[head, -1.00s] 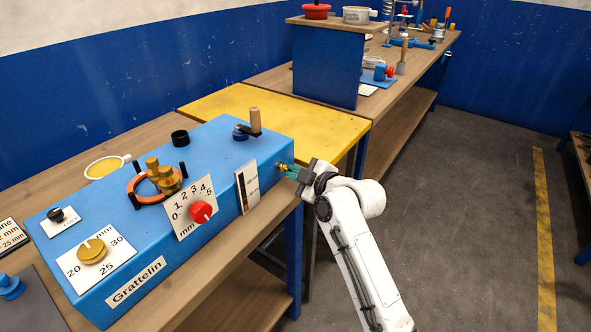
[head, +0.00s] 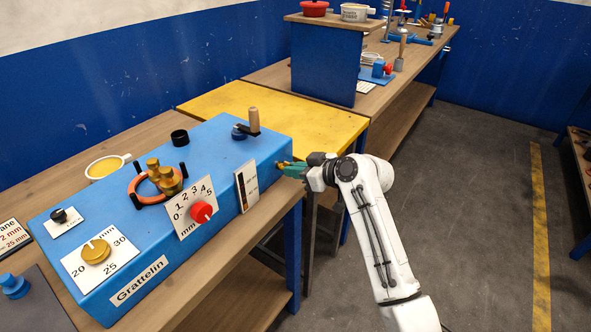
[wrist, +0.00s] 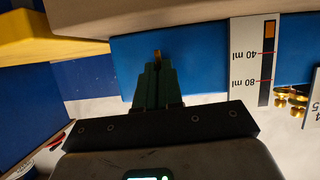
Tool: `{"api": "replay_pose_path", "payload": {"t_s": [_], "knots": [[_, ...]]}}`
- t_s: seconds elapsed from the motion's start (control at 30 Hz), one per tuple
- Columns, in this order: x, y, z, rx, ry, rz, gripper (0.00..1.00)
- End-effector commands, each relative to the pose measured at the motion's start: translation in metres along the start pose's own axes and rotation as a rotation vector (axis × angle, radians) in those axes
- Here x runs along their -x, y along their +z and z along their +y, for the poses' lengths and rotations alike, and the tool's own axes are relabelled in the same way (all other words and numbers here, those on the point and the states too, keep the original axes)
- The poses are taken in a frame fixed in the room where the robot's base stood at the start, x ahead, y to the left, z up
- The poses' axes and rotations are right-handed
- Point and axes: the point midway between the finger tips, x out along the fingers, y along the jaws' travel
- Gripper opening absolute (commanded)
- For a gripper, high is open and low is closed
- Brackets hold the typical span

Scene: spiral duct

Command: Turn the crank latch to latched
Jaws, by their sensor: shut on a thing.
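The blue machine box (head: 225,150) labelled Grattelin stands on the wooden bench. My gripper (head: 286,167), with green fingers, is at its right end face, shut on a small brass part (head: 279,163). In the wrist view my gripper (wrist: 157,68) points at the blue face, and the brass part's tip (wrist: 157,53) shows just past the fingers. The fingers hide most of it, so its angle is unclear. A crank with an upright wooden handle (head: 254,119) and a blue hub sits on top of the box, apart from my gripper. I cannot tell which is the crank latch.
A red knob (head: 201,212) and a 40/80 ml gauge (head: 246,187) are on the front face, near my gripper. A yellow table (head: 270,108) stands behind the box's right end. The floor to the right (head: 470,210) is clear.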

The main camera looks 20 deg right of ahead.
Motion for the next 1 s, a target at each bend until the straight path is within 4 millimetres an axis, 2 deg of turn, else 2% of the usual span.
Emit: {"api": "replay_pose_path", "payload": {"t_s": [0.03, 0.53, 0.6, 0.8, 1.0], "knots": [[-0.0013, -0.0052, 0.0001, -0.004, -0.001, 0.01, 0.0], [-0.0017, -0.0049, -0.0006, -0.02, -0.01, 0.009, 0.0], [-0.0017, -0.0049, -0.0007, -0.02, -0.01, 0.009, 0.11], [-0.0022, -0.0042, -0.0021, -0.02, -0.013, 0.007, 0.3], [-0.0012, -0.0023, -0.001, -0.022, -0.012, 0.004, 0.32]]}}
